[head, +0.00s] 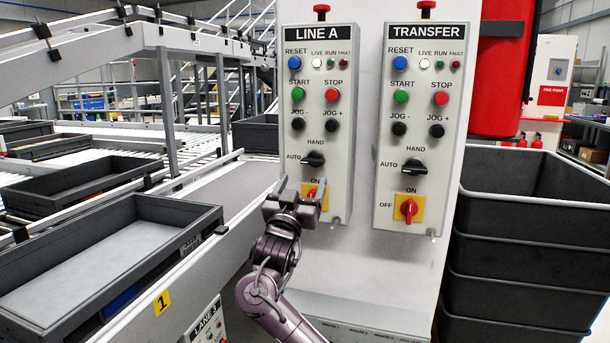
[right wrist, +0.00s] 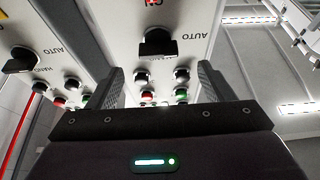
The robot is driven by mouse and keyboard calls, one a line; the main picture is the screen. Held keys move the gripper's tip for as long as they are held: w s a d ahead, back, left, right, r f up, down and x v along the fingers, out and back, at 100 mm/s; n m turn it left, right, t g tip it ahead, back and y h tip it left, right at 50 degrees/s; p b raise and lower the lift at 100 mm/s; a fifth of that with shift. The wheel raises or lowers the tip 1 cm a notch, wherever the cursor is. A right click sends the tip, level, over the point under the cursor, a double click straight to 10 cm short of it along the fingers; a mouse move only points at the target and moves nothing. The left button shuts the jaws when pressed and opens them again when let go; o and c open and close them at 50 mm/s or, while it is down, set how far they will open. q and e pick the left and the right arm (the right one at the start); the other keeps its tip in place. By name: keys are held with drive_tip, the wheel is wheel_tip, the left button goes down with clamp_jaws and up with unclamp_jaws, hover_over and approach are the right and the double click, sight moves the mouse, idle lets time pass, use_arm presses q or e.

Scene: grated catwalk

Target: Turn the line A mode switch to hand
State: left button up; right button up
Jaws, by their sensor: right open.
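The LINE A panel (head: 316,120) stands upright in the middle of the head view. Its black mode switch (head: 313,159) has AUTO at its left and HAND above it; its handle lies roughly level, towards AUTO. My right gripper (head: 302,188) is open and empty just below the mode switch, partly covering the red switch on a yellow plate (head: 310,192). In the upside-down right wrist view, the mode switch (right wrist: 157,44) shows beyond and between the spread fingers (right wrist: 158,88), apart from them. My left gripper is not in view.
The similar TRANSFER panel (head: 423,125) is just right, with its own black mode switch (head: 414,166). START (head: 298,94), STOP and JOG buttons sit above LINE A's switch. Stacked dark crates (head: 525,270) stand at right; a conveyor with trays (head: 100,255) is at left.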

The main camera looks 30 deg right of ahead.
sight(312, 164)
drive_tip(key=x, duration=0.7)
drive_tip(key=shift+d+r, duration=0.2)
drive_tip(key=shift+r, duration=0.05)
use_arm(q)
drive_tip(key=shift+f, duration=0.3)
use_arm(e)
drive_tip(key=c, duration=1)
drive_tip(key=shift+f, duration=0.1)
